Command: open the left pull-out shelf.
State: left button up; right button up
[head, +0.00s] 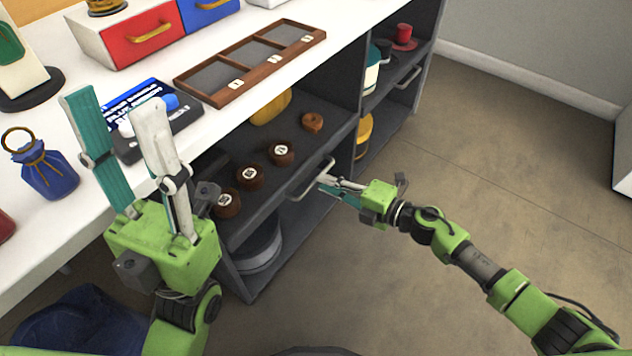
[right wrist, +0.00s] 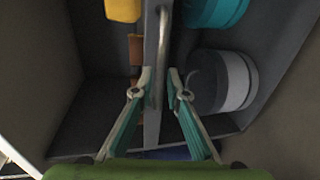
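The left pull-out shelf (head: 262,143) is a dark grey board under the white counter, carrying several round brown pieces. Its front edge looks about level with the cabinet front. A grey bar handle (head: 300,190) is on that edge. My right gripper (head: 322,186) is at the handle, coming from the front right. In the right wrist view, the handle bar (right wrist: 162,55) runs between its nearly closed fingertips (right wrist: 160,75), which look shut on it, though exact contact is hard to see. My left gripper (head: 110,108) is open and empty, raised beside the counter edge.
The right pull-out shelf with its own handle (head: 409,78) lies further back. A wooden tray (head: 230,92), a blue pouch (head: 44,170) and a red drawer (head: 140,38) are on the counter. The floor (head: 480,140) in front of the cabinet is free.

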jog(key=shift+b+x, duration=0.4)
jog(key=shift+x, duration=1.65)
grip_shut()
jog(key=shift+s, duration=0.1)
jog(key=f+p+v, duration=0.1)
jog(key=f+v, duration=0.1)
jog(key=v, duration=1)
jog(key=d+f+p+v, duration=0.1)
jog(key=f+v, duration=0.2)
jog(key=v, duration=0.9)
jog(key=shift+s, duration=0.3)
jog(key=shift+d, duration=0.1)
